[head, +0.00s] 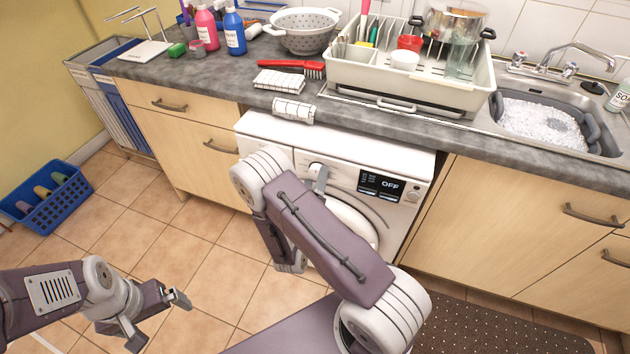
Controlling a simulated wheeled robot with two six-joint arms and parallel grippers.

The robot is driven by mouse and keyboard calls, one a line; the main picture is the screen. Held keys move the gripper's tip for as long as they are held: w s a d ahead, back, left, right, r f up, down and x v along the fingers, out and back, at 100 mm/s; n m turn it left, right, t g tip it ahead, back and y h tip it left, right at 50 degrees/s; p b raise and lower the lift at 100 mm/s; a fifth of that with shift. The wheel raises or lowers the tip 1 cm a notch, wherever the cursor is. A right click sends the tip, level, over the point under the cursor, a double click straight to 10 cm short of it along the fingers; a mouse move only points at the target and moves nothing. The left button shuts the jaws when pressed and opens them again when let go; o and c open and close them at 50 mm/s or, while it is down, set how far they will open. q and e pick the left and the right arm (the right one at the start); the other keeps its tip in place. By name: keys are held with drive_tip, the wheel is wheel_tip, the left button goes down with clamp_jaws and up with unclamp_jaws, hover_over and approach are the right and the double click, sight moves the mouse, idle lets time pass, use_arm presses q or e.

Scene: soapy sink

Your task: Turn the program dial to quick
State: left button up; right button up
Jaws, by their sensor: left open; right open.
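The white washing machine (408,212) stands under the counter, and its display (381,186) reads OFF. The program dial (315,168) is on its panel, left of the display, and is mostly covered, so I cannot read its setting. My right arm crosses in front of the machine. A grey finger of my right gripper (320,181) shows at the dial; the rest is hidden behind the arm. I cannot tell whether it touches the dial. My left gripper (158,318) is open and empty, low over the floor at the left.
The counter above holds a striped cloth (294,110) hanging over its edge, a red brush (292,67), a dish rack (455,97) and a colander (302,30). A sink with foam (541,124) is at right. A blue crate (48,197) stands on the floor at left.

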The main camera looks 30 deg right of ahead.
drive_tip(key=shift+w+d, duration=0.1)
drive_tip(key=c, duration=1.4)
drive_tip(key=shift+o, duration=0.2)
